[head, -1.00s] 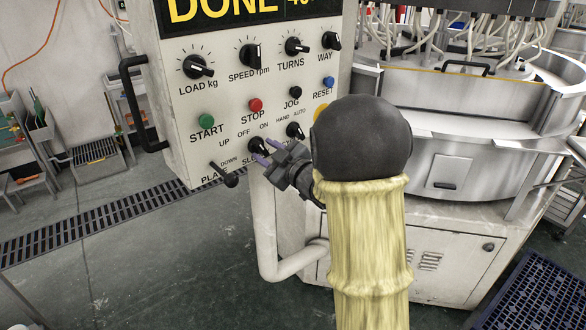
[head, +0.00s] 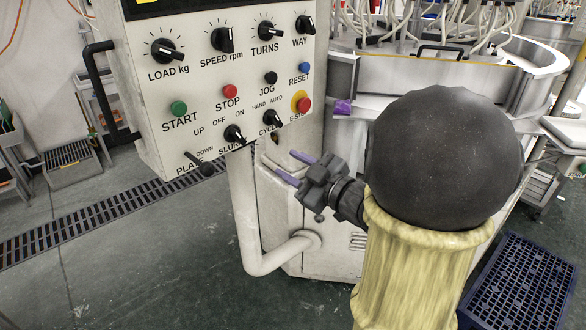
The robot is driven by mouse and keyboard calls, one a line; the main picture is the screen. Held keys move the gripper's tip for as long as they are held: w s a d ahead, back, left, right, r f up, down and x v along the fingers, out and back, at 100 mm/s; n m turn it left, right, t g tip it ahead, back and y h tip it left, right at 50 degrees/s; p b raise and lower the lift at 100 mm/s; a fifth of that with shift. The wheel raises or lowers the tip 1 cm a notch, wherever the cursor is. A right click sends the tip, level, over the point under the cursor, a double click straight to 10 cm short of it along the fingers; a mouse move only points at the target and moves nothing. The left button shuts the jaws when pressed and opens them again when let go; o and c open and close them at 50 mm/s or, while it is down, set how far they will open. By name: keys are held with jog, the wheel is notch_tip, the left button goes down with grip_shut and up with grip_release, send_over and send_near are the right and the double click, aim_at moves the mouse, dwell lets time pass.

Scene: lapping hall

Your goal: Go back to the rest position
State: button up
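My gripper (head: 287,163) is in the head view, just below and right of the control panel's lower edge. Its two purple fingers stand apart with nothing visible between them. The control panel (head: 150,108) carries knobs, coloured buttons and switches. The gripper appears clear of the panel, with the cycle switch (head: 272,119) above its fingertips. My own arm, with a black dome and yellow sleeve, fills the lower right and hides part of the machine behind it.
A bent pale pipe (head: 246,215) runs below the panel. A black handle (head: 97,90) sticks out on the panel's left. The red emergency stop (head: 304,104) is at its lower right. A steel round machine (head: 430,85) stands behind. A blue grated platform (head: 520,285) lies at right.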

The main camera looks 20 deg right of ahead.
jog(key=shift+w, duration=0.1)
dwell(0.4)
notch_tip(320, 180, down, 6)
jog(key=m+g+h+p, duration=0.6)
jog(key=m+h, duration=0.2)
jog(key=s+a+f+m+g+p, duration=0.1)
jog(key=s+a+f+g, duration=0.1)
jog(key=s, duration=0.4)
jog(key=s+a+f+m+g+p, duration=0.1)
jog(key=s+a+m+g+p, duration=0.1)
jog(key=s+a+g, duration=0.3)
jog(key=shift+s+a+f+g+y, duration=0.15)
jog(key=shift+s+f+g+y, duration=0.2)
jog(key=shift+s, duration=0.7)
